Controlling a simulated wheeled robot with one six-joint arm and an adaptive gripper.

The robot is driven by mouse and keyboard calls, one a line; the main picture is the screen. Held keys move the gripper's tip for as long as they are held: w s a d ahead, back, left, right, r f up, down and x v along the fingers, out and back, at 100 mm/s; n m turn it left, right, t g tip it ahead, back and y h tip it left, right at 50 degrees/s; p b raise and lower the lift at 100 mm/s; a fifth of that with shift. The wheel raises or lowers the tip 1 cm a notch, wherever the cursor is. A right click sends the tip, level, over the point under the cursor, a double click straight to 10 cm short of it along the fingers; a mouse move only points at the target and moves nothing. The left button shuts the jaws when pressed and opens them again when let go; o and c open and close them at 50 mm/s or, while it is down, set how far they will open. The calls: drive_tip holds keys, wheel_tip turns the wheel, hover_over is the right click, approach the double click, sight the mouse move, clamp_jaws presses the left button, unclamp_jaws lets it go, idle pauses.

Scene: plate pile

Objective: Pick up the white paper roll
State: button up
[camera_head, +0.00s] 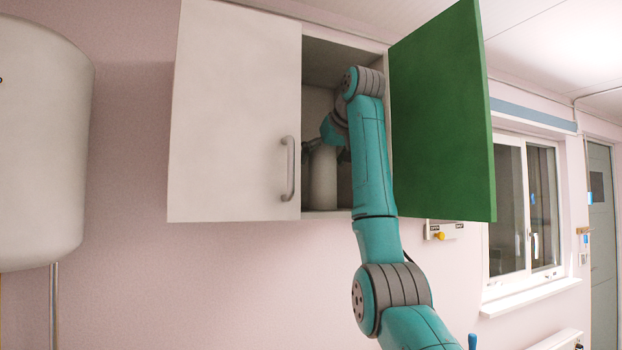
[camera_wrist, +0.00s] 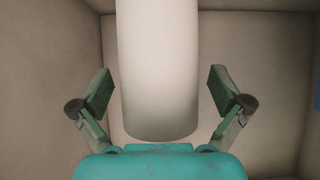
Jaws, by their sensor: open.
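The white paper roll (camera_wrist: 158,75) stands inside the wall cabinet, and its upper part runs out of the wrist view. It also shows in the head view (camera_head: 322,178), upright on the cabinet floor and partly hidden by my arm. My gripper (camera_wrist: 158,82) is open, with one green finger on each side of the roll. A gap shows between each finger and the roll. In the head view my gripper is mostly hidden behind my arm at the roll's upper part.
The cabinet's left white door (camera_head: 236,110) is closed, and its green right door (camera_head: 437,115) stands open beside my arm. Cabinet walls (camera_wrist: 62,70) surround the gripper. A white tank (camera_head: 42,140) hangs at the far left. A window (camera_head: 523,210) is at the right.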

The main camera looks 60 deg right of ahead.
drive_tip(key=shift+d, duration=0.1)
drive_tip(key=c, duration=1.3)
